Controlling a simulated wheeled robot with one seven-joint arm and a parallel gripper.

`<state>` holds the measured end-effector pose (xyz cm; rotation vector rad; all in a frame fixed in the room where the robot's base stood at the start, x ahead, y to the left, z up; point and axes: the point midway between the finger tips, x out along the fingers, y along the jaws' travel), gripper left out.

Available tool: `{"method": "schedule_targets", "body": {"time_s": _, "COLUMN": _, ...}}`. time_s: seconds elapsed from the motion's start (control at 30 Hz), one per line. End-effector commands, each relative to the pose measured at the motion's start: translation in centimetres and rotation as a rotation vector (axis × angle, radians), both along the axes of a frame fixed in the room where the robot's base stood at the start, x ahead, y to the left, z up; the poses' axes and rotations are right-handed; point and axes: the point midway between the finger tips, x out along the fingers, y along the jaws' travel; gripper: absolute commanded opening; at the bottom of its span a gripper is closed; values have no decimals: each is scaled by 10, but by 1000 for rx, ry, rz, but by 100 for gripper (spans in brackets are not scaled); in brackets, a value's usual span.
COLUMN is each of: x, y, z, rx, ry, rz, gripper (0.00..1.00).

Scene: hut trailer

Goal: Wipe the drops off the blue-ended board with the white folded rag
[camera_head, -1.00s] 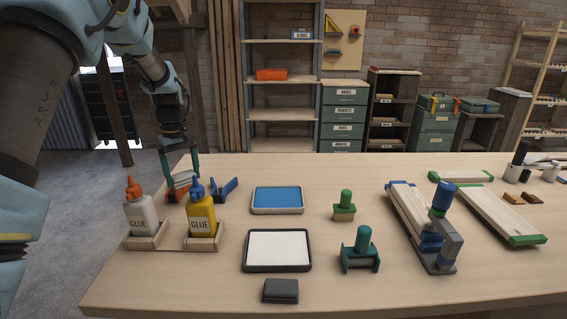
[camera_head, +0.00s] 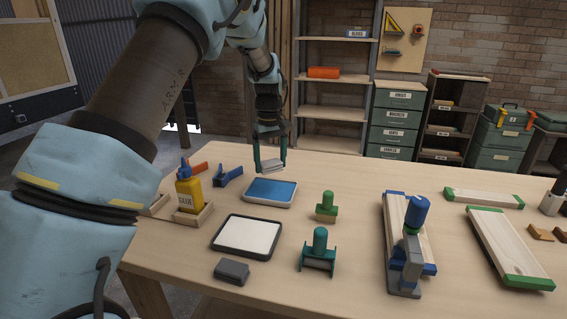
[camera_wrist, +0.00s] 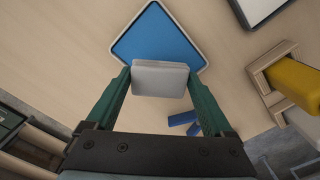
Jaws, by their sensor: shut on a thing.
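My gripper (camera_head: 271,160) is shut on the white folded rag (camera_head: 272,164) and holds it above the table, near the back of the blue-filled tray. In the wrist view the rag (camera_wrist: 160,79) sits between the two green fingers, partly over the tray's blue surface. The blue-ended board (camera_head: 393,217) lies on the table to the right, well apart from my gripper. A grey clamp-like tool with a blue handle (camera_head: 415,212) stands at its near end and hides part of it. I cannot make out drops on the board.
The blue-filled tray (camera_head: 268,204), a white-filled tray (camera_head: 213,244), a dark folded block (camera_head: 231,271), green-handled tools (camera_head: 319,241) and a yellow glue bottle (camera_head: 188,193) stand left of the board. Green-ended boards (camera_head: 505,240) lie to its right. Bare tabletop separates them.

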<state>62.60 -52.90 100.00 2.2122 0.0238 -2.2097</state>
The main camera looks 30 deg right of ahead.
Motion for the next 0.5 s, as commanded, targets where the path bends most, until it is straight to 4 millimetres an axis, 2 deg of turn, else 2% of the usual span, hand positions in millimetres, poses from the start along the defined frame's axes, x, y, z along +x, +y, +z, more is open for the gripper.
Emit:
{"method": "schedule_targets", "body": {"time_s": 0.27, "x": 0, "y": 0, "z": -19, "rx": 1, "ry": 1, "rz": 0, "gripper": 42}}
{"method": "schedule_targets", "body": {"time_s": 0.5, "x": 0, "y": 0, "z": -44, "rx": 0, "ry": 0, "rz": 0, "gripper": 42}}
